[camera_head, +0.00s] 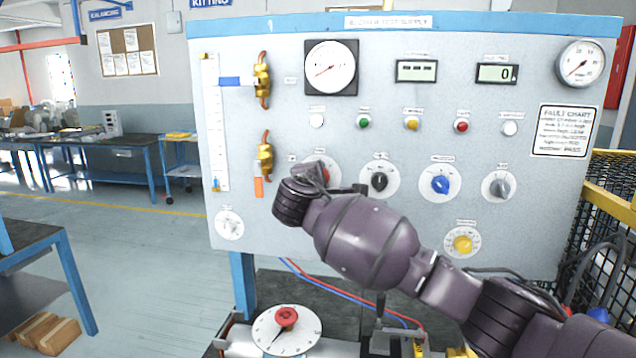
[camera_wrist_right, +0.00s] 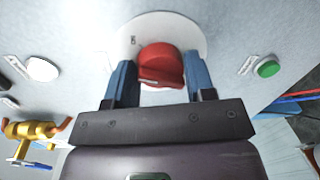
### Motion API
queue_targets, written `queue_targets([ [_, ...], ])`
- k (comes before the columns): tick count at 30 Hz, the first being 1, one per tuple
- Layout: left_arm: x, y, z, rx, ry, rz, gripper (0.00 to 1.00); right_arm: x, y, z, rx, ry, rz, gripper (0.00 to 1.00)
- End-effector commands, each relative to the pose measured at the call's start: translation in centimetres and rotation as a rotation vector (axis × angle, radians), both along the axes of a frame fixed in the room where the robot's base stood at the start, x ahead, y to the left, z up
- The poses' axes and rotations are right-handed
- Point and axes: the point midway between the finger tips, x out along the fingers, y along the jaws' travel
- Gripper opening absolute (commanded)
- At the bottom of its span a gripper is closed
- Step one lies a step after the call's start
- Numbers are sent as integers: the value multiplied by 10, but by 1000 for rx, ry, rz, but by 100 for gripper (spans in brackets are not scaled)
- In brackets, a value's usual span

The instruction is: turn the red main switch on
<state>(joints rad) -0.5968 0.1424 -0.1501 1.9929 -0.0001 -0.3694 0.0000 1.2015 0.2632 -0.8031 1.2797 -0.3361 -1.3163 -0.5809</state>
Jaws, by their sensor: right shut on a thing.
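The red main switch (camera_head: 324,173) is a red knob on a round white plate on the upright grey panel. In the head view my right wrist and gripper (camera_head: 317,178) cover most of it. The right wrist view shows the red knob (camera_wrist_right: 161,62) between the two blue fingers of my right gripper (camera_wrist_right: 161,84), one finger on each side, and the gripper is shut on it. The knob's exact turn position is hard to read. My left gripper is not in view.
The panel (camera_head: 270,215) also carries black (camera_head: 379,181), blue (camera_head: 440,184), grey (camera_head: 499,187) and yellow (camera_head: 463,244) knobs, lamps and gauges. Brass valves (camera_head: 264,160) stand left of the switch. A red knob on a white dial (camera_head: 287,330) sits below the panel.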

Motion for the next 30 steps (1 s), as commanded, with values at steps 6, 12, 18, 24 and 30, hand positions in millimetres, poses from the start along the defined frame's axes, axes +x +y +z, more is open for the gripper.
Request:
queue_targets([
  [6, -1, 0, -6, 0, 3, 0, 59, 0, 0, -3, 191, -35, 1, 26],
  [12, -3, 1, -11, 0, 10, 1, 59, 0, 0, -3, 330, -63, 1, 26],
  [18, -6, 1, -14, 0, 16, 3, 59, -1, 0, -3, 420, -82, 2, 26],
  [24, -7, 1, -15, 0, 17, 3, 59, -1, 0, -2, 465, -92, 2, 26],
  [30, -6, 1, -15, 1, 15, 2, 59, -1, 0, -1, 479, -96, 3, 26],
])
